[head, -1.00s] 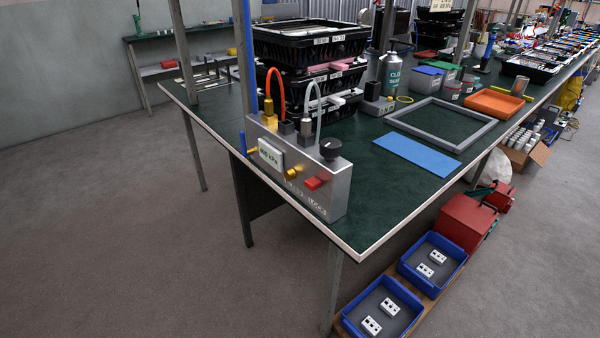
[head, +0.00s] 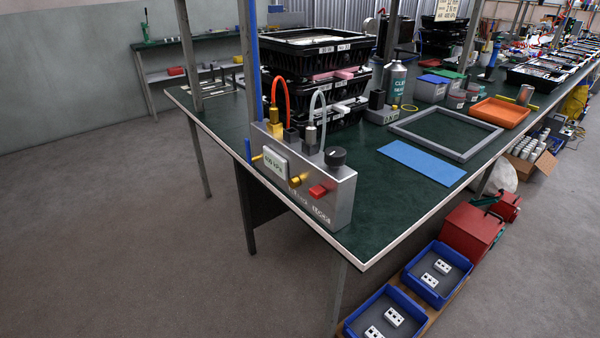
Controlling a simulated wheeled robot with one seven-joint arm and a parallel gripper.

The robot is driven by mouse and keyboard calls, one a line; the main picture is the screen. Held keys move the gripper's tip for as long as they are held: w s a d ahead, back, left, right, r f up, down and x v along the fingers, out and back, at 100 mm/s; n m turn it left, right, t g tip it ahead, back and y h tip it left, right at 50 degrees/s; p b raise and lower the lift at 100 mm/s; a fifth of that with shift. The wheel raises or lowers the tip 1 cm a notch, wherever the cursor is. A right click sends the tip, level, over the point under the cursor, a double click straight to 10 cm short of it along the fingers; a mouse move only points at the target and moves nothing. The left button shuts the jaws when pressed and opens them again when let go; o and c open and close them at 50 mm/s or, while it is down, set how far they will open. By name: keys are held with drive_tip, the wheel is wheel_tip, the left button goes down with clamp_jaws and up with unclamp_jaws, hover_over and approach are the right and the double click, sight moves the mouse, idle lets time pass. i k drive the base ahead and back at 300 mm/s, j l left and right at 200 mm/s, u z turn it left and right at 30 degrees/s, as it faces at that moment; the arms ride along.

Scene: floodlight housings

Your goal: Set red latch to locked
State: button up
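The red latch (head: 318,190) is a small red block on the front face of a grey metal unit (head: 340,203), near its right end. The unit stands at the near corner of the green-topped bench. A pale pressure display (head: 274,164), a brass knob (head: 295,181) and a black knob (head: 335,156) sit on the same unit. Lettering below the latch is too small to read surely, so I cannot tell which setting the latch is at. My gripper is not in view.
The green bench (head: 390,214) runs back to the right, with stacked black crates (head: 330,45), a blue mat (head: 421,162) and a grey frame (head: 446,152) on it. Blue bins (head: 436,274) and a red box (head: 472,231) stand low at right. The floor (head: 150,240) at left is clear.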

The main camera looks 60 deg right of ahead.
sight(318, 191)
drive_tip(key=k+l, duration=0.15)
drive_tip(key=k, duration=0.25)
drive_tip(key=k+l, duration=0.15)
drive_tip(key=k, duration=0.25)
